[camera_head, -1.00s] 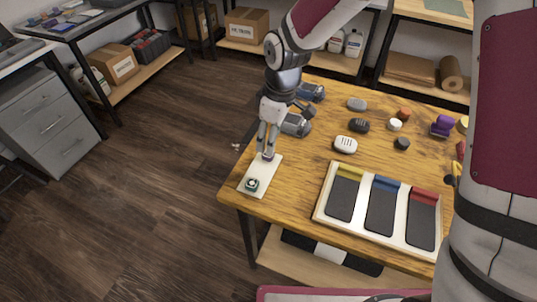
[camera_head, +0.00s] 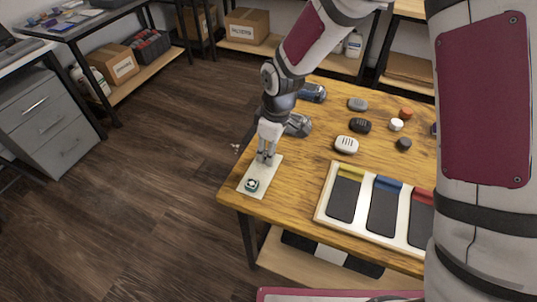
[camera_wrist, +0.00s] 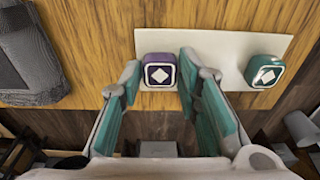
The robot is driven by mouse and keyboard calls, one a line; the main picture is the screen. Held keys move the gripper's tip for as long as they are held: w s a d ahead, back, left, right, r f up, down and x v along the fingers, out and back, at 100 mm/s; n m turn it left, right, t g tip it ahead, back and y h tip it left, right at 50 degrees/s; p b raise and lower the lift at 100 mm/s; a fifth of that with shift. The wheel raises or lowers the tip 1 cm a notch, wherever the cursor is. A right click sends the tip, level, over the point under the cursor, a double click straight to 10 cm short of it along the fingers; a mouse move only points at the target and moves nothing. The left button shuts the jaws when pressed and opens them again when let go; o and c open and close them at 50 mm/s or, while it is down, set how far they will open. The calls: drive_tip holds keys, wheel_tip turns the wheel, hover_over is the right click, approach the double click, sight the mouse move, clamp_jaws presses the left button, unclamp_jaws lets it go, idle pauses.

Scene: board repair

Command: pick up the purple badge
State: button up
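The purple badge (camera_wrist: 160,73), a small rounded square with a white diamond on its face, lies on a white strip (camera_wrist: 215,48) in the wrist view. A teal badge (camera_wrist: 265,72) with a like diamond lies on the same strip to its right. It also shows in the head view (camera_head: 251,185). My gripper (camera_wrist: 160,78) is open, with one finger on each side of the purple badge and visible gaps between. In the head view my gripper (camera_head: 264,158) is over the far end of the strip and hides the purple badge.
A white tray (camera_head: 318,215) with dark slots marked yellow, blue and red stands to the right. Several small items, including a white one (camera_head: 346,144), lie behind it. A grey device (camera_head: 298,125) lies just behind my gripper. The table's left edge is close to the strip.

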drive_tip(key=shift+c, duration=0.6)
drive_tip(key=shift+r, duration=0.85)
wheel_tip(320, 180, up, 2)
drive_tip(key=shift+r+p, duration=0.1)
drive_tip(key=shift+p, duration=0.2)
drive_tip(key=s, duration=0.5)
drive_tip(key=s+r, duration=0.1)
drive_tip(key=s, duration=0.9)
drive_tip(key=shift+s+d+r+p, duration=0.15)
drive_tip(key=shift+s+d+p, duration=0.15)
drive_tip(key=shift+s+p, duration=0.1)
drive_tip(key=shift+s+r, duration=0.1)
drive_tip(key=shift+r, duration=0.15)
drive_tip(key=shift+r+p, duration=1.7)
drive_tip(key=shift+p, duration=0.2)
